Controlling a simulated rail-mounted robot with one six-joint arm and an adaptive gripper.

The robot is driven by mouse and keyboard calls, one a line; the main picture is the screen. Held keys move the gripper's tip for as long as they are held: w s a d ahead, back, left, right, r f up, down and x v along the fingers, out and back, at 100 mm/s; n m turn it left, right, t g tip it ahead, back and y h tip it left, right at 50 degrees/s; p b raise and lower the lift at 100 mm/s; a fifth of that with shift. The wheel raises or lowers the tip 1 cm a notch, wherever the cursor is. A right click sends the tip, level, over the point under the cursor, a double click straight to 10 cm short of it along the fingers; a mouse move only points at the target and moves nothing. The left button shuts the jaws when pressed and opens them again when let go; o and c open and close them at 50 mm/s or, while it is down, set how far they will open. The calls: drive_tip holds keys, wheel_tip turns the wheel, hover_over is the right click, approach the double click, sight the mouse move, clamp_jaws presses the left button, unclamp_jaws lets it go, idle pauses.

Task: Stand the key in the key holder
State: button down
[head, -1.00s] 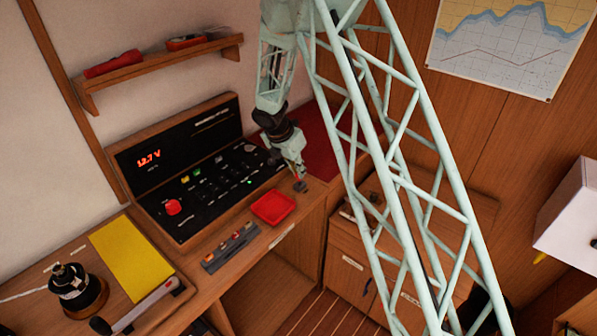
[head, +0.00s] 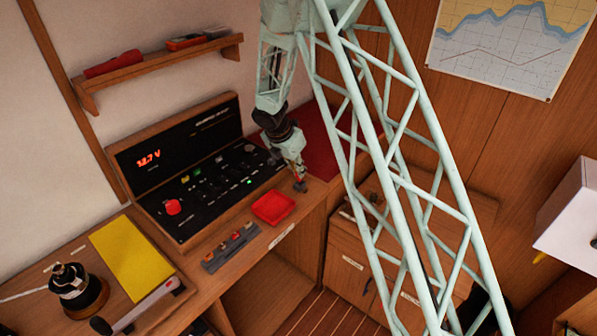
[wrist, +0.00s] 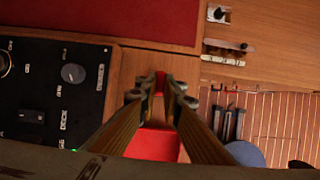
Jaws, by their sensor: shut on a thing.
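My gripper (head: 299,182) hangs over the right end of the wooden counter, to the right of the red tray. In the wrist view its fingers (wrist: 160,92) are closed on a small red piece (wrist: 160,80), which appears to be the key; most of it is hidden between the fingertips. A grey rack (head: 230,248) with several small coloured pieces in a row lies on the counter, left of and nearer than the tray. It may be the key holder, but I cannot tell for sure. My gripper is apart from the rack.
The red tray (head: 273,208) lies on the counter below and left of my gripper. A black switch panel (head: 205,195) stands behind it. A yellow pad (head: 131,258) lies further left. A low wooden cabinet (head: 350,262) stands to the right, beyond the counter edge.

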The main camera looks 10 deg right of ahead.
drive_tip(key=shift+f+b, duration=0.95)
drive_tip(key=shift+f, duration=0.7)
idle(3.7)
drive_tip(key=c, duration=2.7)
unclamp_jaws()
drive_tip(key=shift+r, duration=0.1)
drive_tip(key=shift+v, duration=5.9)
drive_tip(key=shift+s, duration=0.1)
